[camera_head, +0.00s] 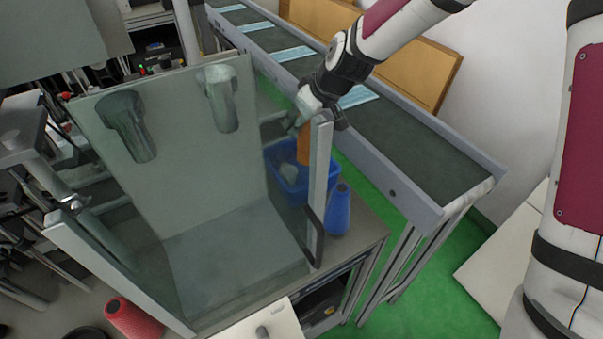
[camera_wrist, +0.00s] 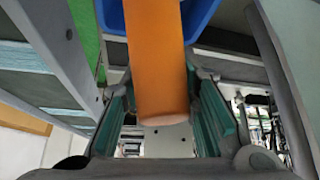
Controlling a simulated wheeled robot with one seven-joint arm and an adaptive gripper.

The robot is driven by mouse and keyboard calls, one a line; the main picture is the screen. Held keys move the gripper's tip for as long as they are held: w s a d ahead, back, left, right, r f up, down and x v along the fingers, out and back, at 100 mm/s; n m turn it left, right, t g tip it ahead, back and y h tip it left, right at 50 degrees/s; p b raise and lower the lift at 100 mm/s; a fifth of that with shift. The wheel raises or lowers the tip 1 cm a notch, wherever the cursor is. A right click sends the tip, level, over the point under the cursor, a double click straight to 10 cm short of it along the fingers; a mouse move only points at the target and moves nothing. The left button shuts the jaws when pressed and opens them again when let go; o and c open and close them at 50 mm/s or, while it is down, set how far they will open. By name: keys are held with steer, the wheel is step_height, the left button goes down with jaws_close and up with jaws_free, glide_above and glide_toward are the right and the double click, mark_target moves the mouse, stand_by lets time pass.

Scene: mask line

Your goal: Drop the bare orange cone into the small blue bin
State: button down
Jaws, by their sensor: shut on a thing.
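The bare orange cone (camera_head: 304,150) hangs from my gripper (camera_head: 304,116), which is shut on it. In the head view its lower end overlaps the small blue bin (camera_head: 295,193), and the bin's inside holds something pale that I cannot make out. In the wrist view the orange cone (camera_wrist: 155,60) runs between the teal-padded fingers of my gripper (camera_wrist: 160,112), with its pale end toward the camera. The blue bin (camera_wrist: 199,16) shows behind the cone's far end. A metal post hides part of the bin in the head view.
A blue cone (camera_head: 338,211) stands beside the bin on the worktop's right end. A clear machine guard (camera_head: 235,240) and its upright post (camera_head: 319,190) are close on the left. A conveyor (camera_head: 410,135) carrying masks runs behind. A red cone (camera_head: 133,318) is at lower left.

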steer(key=shift+f, duration=0.6)
steer(key=c, duration=1.2)
jaws_free()
steer(key=shift+d, duration=0.1)
steer(key=v, duration=1.2)
steer(key=shift+w, duration=0.1)
